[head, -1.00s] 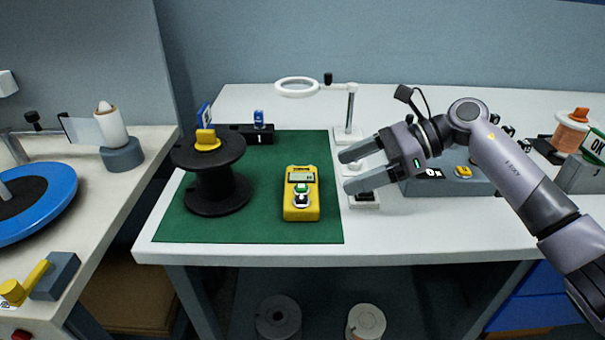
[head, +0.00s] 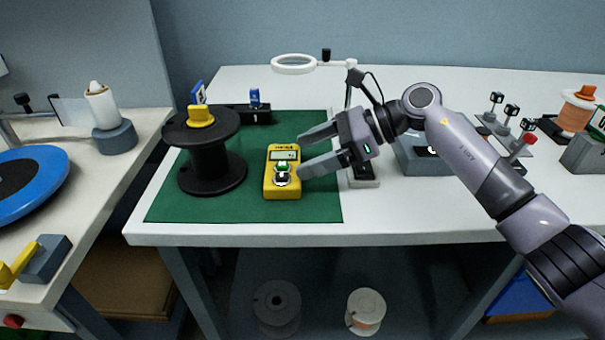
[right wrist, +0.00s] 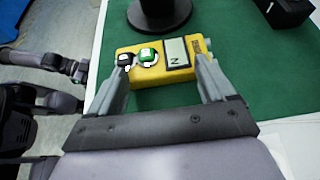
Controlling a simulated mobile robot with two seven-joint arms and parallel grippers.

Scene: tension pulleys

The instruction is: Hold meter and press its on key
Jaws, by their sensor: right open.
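The yellow meter (head: 283,189) lies on the green mat (head: 221,207), with a grey screen, a green key (head: 282,167) and a black key below it. It also shows in the right wrist view (right wrist: 155,74), where the green key (right wrist: 147,54) and black key sit near its left end. My right gripper (head: 301,153) is open beside the meter's right side. In the right wrist view its two fingers (right wrist: 164,75) point at the meter, one near each end, with nothing held between them.
A black spool (head: 212,158) stands on the mat left of the meter. A white ring magnifier (head: 294,64) on a stand is behind. A grey box (head: 420,152) lies under my right arm. The mat's front part is clear.

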